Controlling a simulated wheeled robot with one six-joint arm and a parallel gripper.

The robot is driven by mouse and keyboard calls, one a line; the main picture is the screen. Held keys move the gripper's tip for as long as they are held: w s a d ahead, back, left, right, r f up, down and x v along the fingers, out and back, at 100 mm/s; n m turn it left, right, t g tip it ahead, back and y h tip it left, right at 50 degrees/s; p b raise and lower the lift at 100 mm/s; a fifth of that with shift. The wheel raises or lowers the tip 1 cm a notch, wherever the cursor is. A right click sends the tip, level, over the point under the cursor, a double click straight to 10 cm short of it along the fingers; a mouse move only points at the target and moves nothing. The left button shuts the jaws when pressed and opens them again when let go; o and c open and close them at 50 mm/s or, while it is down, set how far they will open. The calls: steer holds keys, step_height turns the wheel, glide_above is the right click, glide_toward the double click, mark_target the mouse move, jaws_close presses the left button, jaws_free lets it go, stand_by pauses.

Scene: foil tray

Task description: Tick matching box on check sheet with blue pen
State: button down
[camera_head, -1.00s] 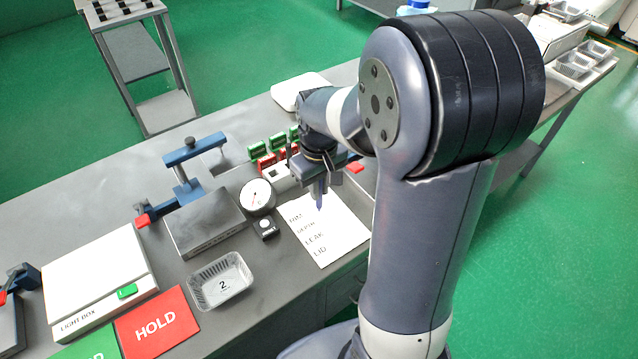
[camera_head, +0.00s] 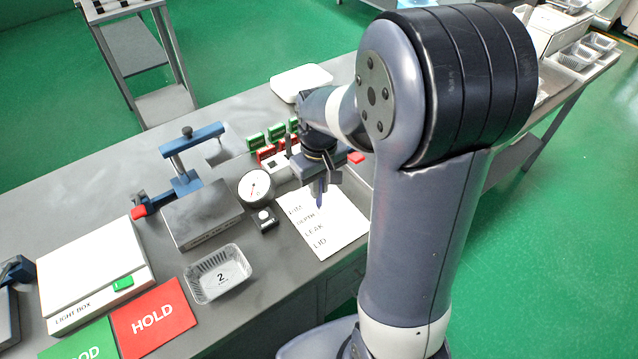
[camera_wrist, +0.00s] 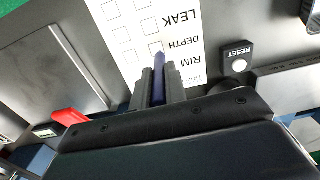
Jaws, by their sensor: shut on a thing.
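My gripper (camera_head: 318,186) is shut on the blue pen (camera_head: 319,202) and holds it tip down over the check sheet (camera_head: 345,224). The white sheet lists RIM, DEPTH, LEAK and LID. In the wrist view, the pen (camera_wrist: 159,66) stands between the fingers (camera_wrist: 160,88), its tip by the boxes near the DEPTH and RIM rows of the sheet (camera_wrist: 180,62). I cannot tell whether the tip touches the paper. The visible boxes look empty; the fingers hide some. The foil tray (camera_head: 241,283), marked 2, sits at the bench front, left of the sheet.
A dial gauge (camera_head: 255,187) and RESET button (camera_head: 265,219) stand just left of the sheet, with a grey metal block (camera_head: 202,214) beyond. The red HOLD card (camera_head: 178,328) and light box (camera_head: 95,270) lie farther left. Green and red blocks (camera_head: 266,153) stand behind the gripper.

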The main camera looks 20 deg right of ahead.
steer(key=shift+f, duration=0.3)
stand_by(0.7)
steer(key=shift+s+d, duration=0.25)
steer(key=shift+d, duration=0.05)
stand_by(0.9)
steer(key=shift+w+d, duration=0.15)
steer(key=shift+w, duration=0.35)
stand_by(1.0)
steer(key=shift+r, duration=0.1)
step_height(320, 180, up, 6)
steer(key=p, duration=0.5)
stand_by(0.6)
